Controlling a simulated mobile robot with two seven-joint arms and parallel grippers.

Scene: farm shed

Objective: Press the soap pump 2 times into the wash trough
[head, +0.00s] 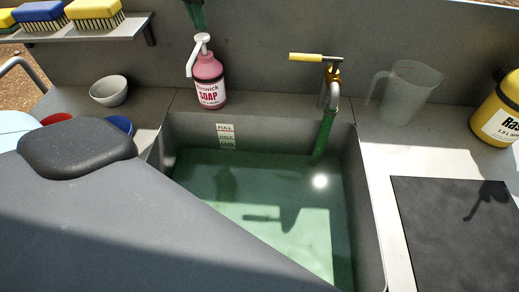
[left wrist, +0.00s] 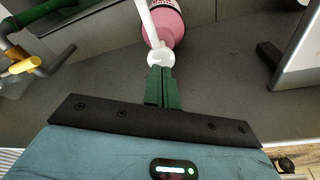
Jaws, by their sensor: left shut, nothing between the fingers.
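The pink soap pump bottle (head: 210,82) stands upright on the ledge behind the wash trough (head: 366,205), near its back left corner. Its white pump head (head: 202,39) has a spout slanting down to the left. My left gripper (head: 199,27) has green fingers, shut and empty, pointing down just above the pump head. The left wrist view shows the shut fingers (left wrist: 160,88) lined up with the white pump head (left wrist: 160,58); I cannot tell whether they touch. The trough holds greenish water. My right gripper is not in view.
A tap with a yellow handle (head: 306,57) and green hose stands right of the bottle. A grey bowl (head: 109,90) is to its left, a clear jug (head: 405,92) and yellow container (head: 499,110) farther right. Brushes (head: 94,12) sit on a shelf at upper left.

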